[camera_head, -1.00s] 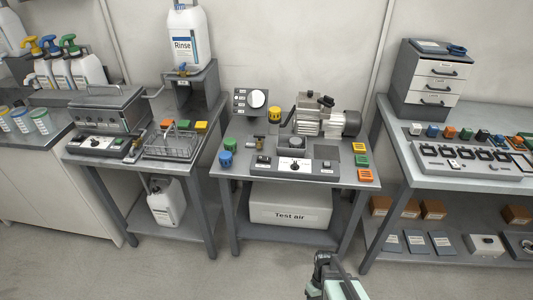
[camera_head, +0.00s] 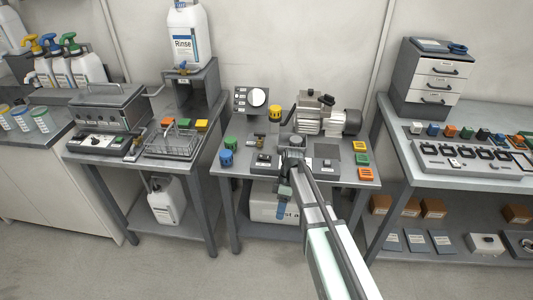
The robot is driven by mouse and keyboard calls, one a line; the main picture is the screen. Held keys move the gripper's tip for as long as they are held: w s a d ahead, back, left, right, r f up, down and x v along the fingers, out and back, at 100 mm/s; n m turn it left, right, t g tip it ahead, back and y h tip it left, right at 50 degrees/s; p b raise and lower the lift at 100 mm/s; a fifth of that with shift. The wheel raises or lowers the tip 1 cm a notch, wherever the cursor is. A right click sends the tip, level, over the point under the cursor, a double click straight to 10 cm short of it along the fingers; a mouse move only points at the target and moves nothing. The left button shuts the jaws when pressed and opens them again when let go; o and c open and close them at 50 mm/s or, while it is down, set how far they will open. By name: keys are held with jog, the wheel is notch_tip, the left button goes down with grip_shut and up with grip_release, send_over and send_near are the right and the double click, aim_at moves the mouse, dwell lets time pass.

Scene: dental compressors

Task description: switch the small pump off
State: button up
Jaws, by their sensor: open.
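The small pump (camera_head: 321,115), a silver and dark grey motor unit, stands at the back of the middle table. In front of it is a grey control panel (camera_head: 327,165) with a small black switch block (camera_head: 263,160) at its left. My gripper (camera_head: 284,188) is at the front edge of this table, open, in front of the panel. My arm and gripper cover the panel's middle, including the dial with a white plate. The fingertips are too small to make out clearly, and I cannot tell whether they touch anything.
A gauge box (camera_head: 250,99) stands behind left. Green and blue knobs (camera_head: 226,157) are at the table's left, with yellow, green and orange blocks (camera_head: 362,159) at its right. A white box (camera_head: 262,207) sits on the shelf below. Open floor lies in front.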

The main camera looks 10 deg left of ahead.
jog(key=w+a+r+n, duration=0.2)
jog(key=w+a+r, duration=0.1)
jog(key=r, duration=0.3)
jog(key=w+a+r+n, duration=0.1)
jog(key=w+a+r, duration=0.2)
jog(key=r, duration=0.3)
notch_tip(320, 180, up, 14)
jog(key=m+t+h, duration=0.1)
jog(key=m+t, duration=0.2)
jog(key=t, duration=0.2)
send_over(266, 157)
notch_tip(266, 157, down, 14)
jog(key=shift+w+d+r, duration=0.1)
jog(key=shift+r, duration=0.05)
